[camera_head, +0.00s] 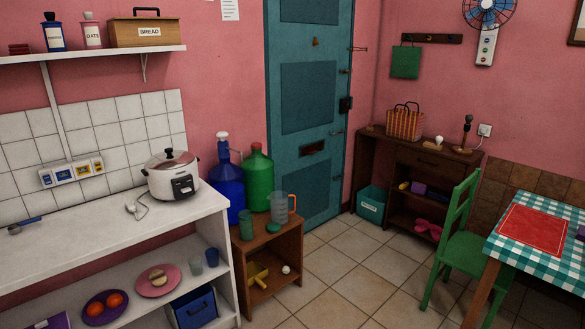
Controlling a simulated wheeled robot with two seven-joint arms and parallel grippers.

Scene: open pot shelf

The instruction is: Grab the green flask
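A large green flask (258,182) with a red cap stands upright on a small wooden stand (269,236). A blue flask (226,184) with a white top stands close to its left. A clear pitcher (280,207) with an orange handle stands in front and to the right, covering part of the green flask's lower right side. A small green cup (246,224) and a round green item (273,227) are at the front of the stand. Neither of my grippers shows in this view.
A white counter (105,235) with a rice cooker (173,175) lies left of the stand. A teal door (309,110) is behind it. A green chair (456,240) and a checkered table (540,245) are at the right. Tiled floor (350,270) between is clear.

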